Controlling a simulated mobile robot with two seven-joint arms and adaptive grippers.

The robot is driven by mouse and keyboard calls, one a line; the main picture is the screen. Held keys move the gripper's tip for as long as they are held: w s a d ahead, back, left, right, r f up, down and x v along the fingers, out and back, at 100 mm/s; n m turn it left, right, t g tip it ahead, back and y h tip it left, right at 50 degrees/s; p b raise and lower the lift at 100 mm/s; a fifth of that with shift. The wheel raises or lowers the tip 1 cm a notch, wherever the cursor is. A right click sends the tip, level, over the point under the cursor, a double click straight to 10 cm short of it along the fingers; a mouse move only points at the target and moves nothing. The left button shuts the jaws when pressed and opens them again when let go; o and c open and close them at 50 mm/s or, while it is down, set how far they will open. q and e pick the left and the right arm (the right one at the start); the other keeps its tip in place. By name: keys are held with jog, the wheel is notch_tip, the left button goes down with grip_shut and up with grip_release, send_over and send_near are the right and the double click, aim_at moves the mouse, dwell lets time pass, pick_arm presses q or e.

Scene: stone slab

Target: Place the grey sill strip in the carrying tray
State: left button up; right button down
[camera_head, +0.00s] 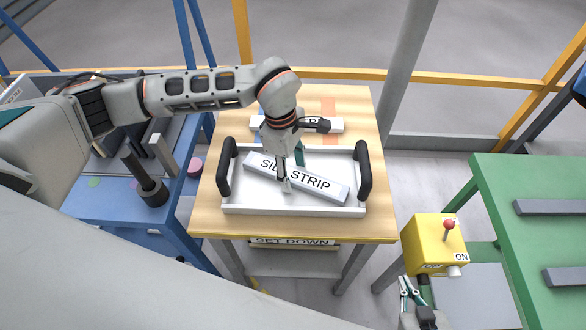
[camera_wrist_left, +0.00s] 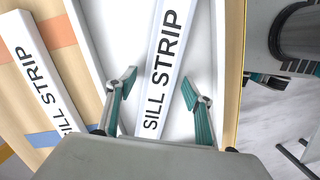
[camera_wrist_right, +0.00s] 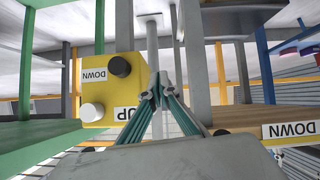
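The light grey strip labelled SILL STRIP (camera_head: 318,183) lies at a slant inside the white carrying tray (camera_head: 295,210), which has black handles at both ends. In the left wrist view the strip (camera_wrist_left: 168,62) runs between the two fingers of my left gripper (camera_wrist_left: 157,98). These fingers are spread, with a gap to the strip on both sides. In the head view my left gripper (camera_head: 292,172) is over the middle of the strip and hides part of it. My right gripper (camera_head: 410,292) is low at the right; the right wrist view shows its fingertips (camera_wrist_right: 158,88) together with nothing between them.
A second, whiter SILL STRIP (camera_wrist_left: 38,70) lies on the wooden table (camera_head: 350,97) behind the tray, partly hidden by my arm. A yellow control box (camera_head: 425,245) with a red-knobbed lever stands by my right gripper. A blue bench (camera_head: 110,205) is left, a green one (camera_head: 530,185) right.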

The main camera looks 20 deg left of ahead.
jog(key=shift+r, duration=0.15)
pick_arm(q)
jog(key=shift+r, duration=0.2)
notch_tip(320, 180, up, 12)
jog(key=a, duration=0.1)
jog(key=shift+a, duration=0.4)
jog(key=shift+f, duration=0.15)
